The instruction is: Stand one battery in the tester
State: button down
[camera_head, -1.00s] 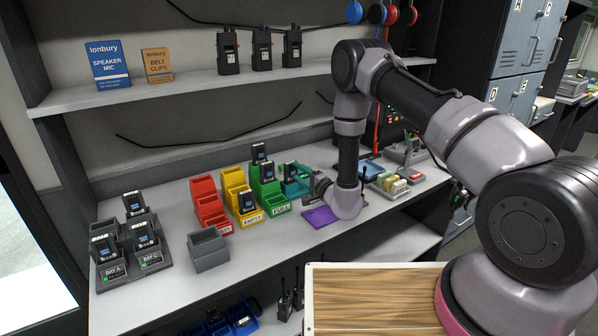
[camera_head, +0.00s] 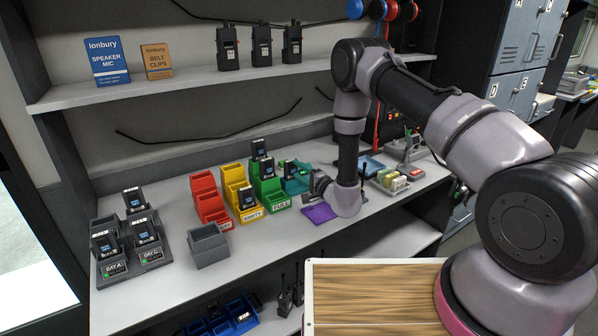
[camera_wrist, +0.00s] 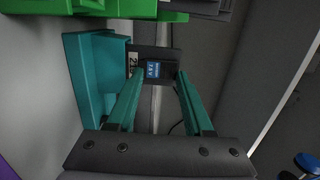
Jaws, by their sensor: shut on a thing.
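My gripper (camera_wrist: 158,103) has teal fingers, shut on a dark battery (camera_wrist: 154,70) with a blue label, seen between the fingertips in the wrist view. In the head view the battery (camera_head: 289,167) shows at the teal stand (camera_head: 299,184), just right of the green bins. The teal stand (camera_wrist: 75,75) is close to the left of the battery in the wrist view. I cannot tell whether the battery touches the stand, or whether this stand is the tester. My arm hides part of that area.
Green FULL bins (camera_head: 278,202), yellow EMPTY bins (camera_head: 250,215) and red bins (camera_head: 208,201) stand to the left. A grey empty holder (camera_head: 208,247) and a charger with batteries (camera_head: 137,267) are further left. A purple mat (camera_head: 319,213) lies in front.

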jog(key=shift+c, duration=1)
grip_release()
jog(key=v, duration=1)
jog(key=shift+s+d, duration=0.25)
jog(key=shift+s, duration=0.05)
